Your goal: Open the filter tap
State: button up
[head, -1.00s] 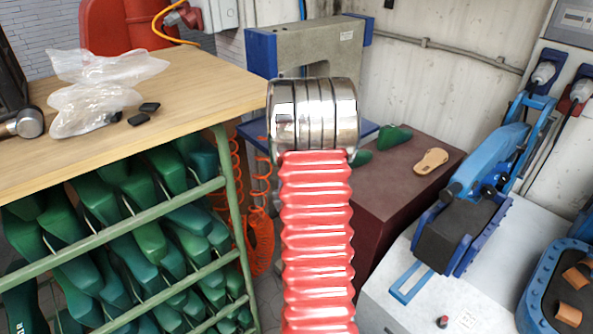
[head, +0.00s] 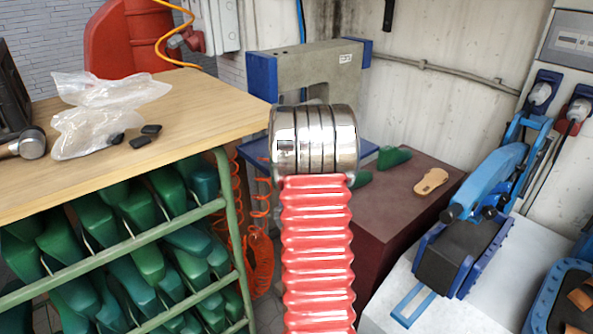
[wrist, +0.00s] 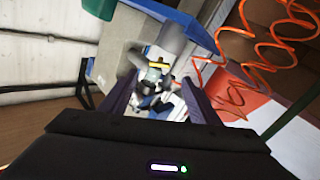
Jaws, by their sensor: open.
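In the wrist view, a small filter-like fitting (wrist: 158,62) with a grey-white body and a dark collar shows ahead of my gripper (wrist: 161,77). Blue and white parts show below the collar, but they are blurred and I cannot make out the tap's handle or its position. My two dark fingers are apart, one on each side of the fitting in the picture. I cannot tell whether either finger touches it. In the head view, my red arm with its chrome rings fills the middle; my gripper and the fitting are not visible there.
A grey press (head: 318,68) with blue ends stands behind my arm. A wooden workbench (head: 215,95) is at left, above a green rack of shoe lasts. An orange coiled hose (wrist: 262,50) hangs right of the fitting in the wrist view. A blue machine (head: 495,180) is at right.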

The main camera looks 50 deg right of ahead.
jog(key=x, duration=1)
jog(key=shift+a, duration=0.1)
jog(key=c, duration=1.1)
